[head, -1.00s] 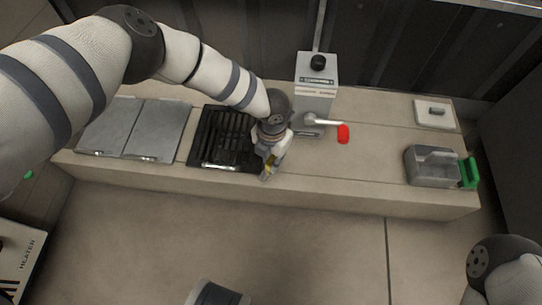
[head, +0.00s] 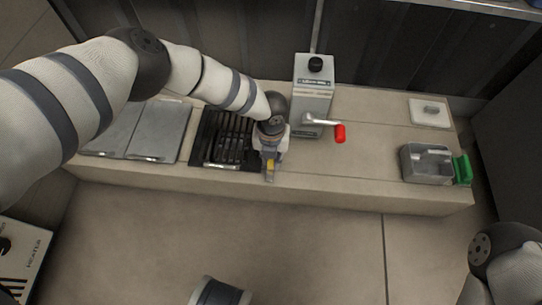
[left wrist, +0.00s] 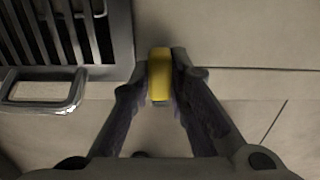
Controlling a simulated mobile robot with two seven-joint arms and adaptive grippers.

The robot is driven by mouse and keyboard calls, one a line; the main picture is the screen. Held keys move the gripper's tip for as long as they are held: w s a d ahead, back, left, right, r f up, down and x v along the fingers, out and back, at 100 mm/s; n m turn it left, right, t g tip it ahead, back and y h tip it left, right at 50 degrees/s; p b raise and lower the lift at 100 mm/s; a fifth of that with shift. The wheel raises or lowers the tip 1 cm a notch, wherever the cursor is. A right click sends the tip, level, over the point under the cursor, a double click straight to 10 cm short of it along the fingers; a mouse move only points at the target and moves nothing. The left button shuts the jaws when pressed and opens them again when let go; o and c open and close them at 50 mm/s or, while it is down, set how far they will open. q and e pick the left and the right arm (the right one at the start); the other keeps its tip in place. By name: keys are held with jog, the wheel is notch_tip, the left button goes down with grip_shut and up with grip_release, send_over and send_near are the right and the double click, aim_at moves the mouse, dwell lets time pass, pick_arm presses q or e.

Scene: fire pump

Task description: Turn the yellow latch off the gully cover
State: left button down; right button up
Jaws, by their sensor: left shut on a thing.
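The yellow latch (left wrist: 159,75) shows in the left wrist view between my fingertips, next to the right edge of the gully cover. In the head view only a bit of the latch (head: 270,166) shows below my wrist. My left gripper (left wrist: 160,85) is shut on the latch; it also shows in the head view (head: 269,172). The gully cover (head: 228,142) is a dark slotted grate set in the ledge, with a metal handle (left wrist: 40,92) at its front. The latch lies beside the grate, not visibly over its slots. My right gripper is not in view.
A grey pump box (head: 312,90) with a red-handled crank (head: 340,133) stands right of my left gripper. Grey lids (head: 158,130) lie left of the grate. A metal container (head: 426,164) with a green handle (head: 462,170) and a white plate (head: 430,112) are farther right.

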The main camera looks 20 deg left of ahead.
pick_arm(q)
jog(key=c, duration=1.5)
grip_release()
notch_tip(320, 180, up, 12)
